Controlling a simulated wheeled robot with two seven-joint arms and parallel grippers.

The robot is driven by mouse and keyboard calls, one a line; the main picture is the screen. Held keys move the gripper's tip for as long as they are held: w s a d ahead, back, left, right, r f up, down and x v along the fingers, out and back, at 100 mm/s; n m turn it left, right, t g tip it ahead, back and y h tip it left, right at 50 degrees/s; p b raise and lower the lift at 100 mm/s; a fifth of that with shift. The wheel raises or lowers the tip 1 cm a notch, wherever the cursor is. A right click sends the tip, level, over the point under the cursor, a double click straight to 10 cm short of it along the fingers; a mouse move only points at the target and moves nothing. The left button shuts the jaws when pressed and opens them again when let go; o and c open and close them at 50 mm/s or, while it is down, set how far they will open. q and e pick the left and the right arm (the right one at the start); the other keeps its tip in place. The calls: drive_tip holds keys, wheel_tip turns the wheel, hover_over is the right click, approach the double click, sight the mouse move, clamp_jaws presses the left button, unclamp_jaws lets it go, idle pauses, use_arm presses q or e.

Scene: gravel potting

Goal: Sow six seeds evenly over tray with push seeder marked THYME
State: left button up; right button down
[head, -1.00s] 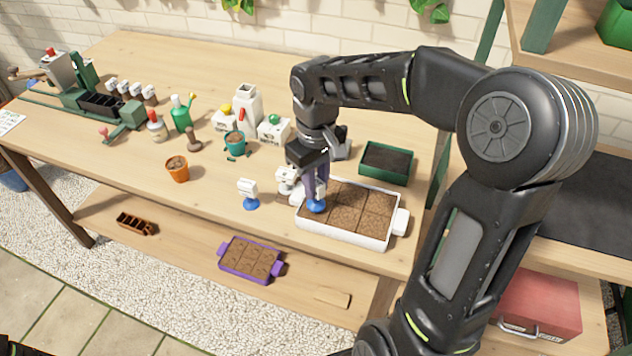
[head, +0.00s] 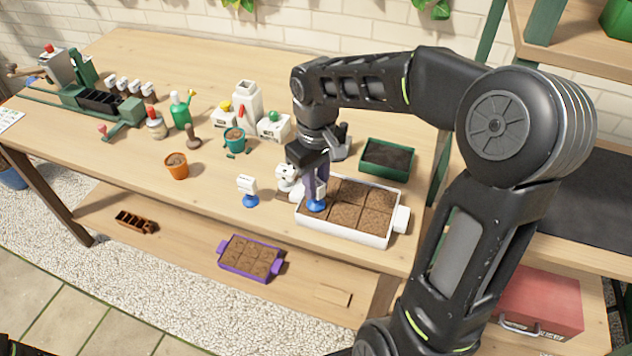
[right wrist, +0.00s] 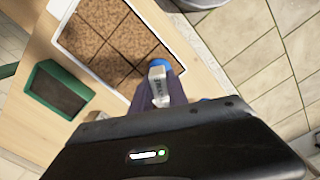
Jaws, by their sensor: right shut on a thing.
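The white tray (head: 345,232) stands near the table's front edge, with brown soil in a grid of six cells. My right gripper (head: 316,183) is over its left part, shut on a push seeder (head: 316,205) with a blue foot and a white label. The foot is at the front-left cell; I cannot tell whether it touches the soil. The right wrist view shows the seeder's label (right wrist: 158,88) between the purple fingers, but its lettering is too small to read surely. A second blue-footed seeder (head: 249,199) stands upright left of the tray. My left gripper is out of view.
A green tray of dark soil (head: 387,158) stands behind the white tray. A teal pot (head: 235,140), an orange pot (head: 177,167) and several bottles and boxes stand to the left. A purple tray (head: 247,258) sits on the lower shelf. The front-left tabletop is mostly clear.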

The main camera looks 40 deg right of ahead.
idle(0.8)
drive_tip(key=shift+r+p, duration=1.25)
drive_tip(key=shift+r, duration=0.25)
drive_tip(key=shift+w+d+r+p, duration=0.15)
drive_tip(key=shift+w+d+p, duration=0.05)
drive_tip(key=shift+p, duration=0.1)
drive_tip(key=w+d+m+p, duration=0.3)
drive_tip(key=d+m+p, duration=0.1)
drive_tip(key=d+m, duration=0.1)
drive_tip(key=shift+w+d+r+m+p, duration=0.15)
drive_tip(key=shift+w+r+m+p, duration=0.15)
drive_tip(key=shift+m+p, duration=0.15)
